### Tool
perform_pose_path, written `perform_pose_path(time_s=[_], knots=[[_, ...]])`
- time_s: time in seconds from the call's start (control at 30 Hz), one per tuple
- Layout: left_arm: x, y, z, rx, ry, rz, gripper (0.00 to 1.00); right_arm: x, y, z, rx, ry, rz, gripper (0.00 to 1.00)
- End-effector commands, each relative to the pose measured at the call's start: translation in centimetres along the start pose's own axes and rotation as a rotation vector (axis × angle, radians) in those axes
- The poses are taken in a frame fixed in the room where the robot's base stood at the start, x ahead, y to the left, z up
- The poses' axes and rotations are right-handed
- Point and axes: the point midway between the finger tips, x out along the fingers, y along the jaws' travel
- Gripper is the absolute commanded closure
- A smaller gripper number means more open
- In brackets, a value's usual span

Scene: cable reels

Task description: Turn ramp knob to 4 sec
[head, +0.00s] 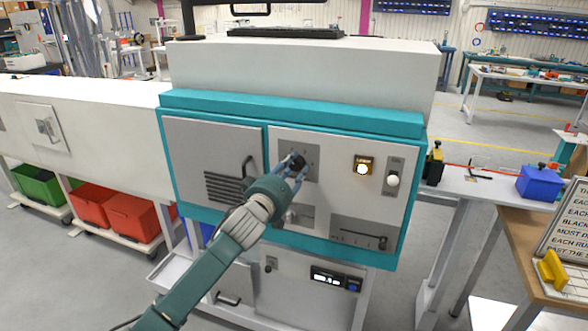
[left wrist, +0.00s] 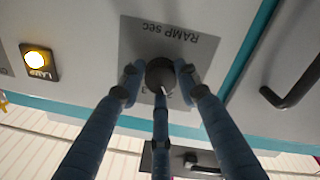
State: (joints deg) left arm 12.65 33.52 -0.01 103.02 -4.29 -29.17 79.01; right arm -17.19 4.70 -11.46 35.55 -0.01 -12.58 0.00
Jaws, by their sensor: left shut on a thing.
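The ramp knob (left wrist: 159,76) is a dark round knob on a grey plate (left wrist: 185,42) that reads "RAMP sec", upside down in the left wrist view. In the head view the knob (head: 297,161) sits on the upper part of the machine's front panel. My left gripper (head: 291,170) is at the knob, with its blue fingers shut around it; they also show in the left wrist view (left wrist: 160,82). A pale pointer line shows on the knob near a "3" mark. Other scale marks are hidden by the fingers. My right gripper is not in view.
A slider plate (head: 360,234) is below right. A black door handle (head: 248,168) is close left of my gripper. A blue box (head: 537,183) stands on the right bench.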

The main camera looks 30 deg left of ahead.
Motion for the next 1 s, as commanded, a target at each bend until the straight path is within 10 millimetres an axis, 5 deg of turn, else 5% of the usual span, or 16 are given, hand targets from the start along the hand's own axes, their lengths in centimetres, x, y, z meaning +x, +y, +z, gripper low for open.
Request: perform_pose_path(time_s=[0.67,1.0], knots=[[-0.1,-0.6,1.0,0.045,-0.020,-0.013,0.94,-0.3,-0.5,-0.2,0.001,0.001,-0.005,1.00],[-0.1,-0.6,0.9,0.240,-0.030,-0.020,0.94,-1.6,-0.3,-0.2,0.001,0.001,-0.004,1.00]])
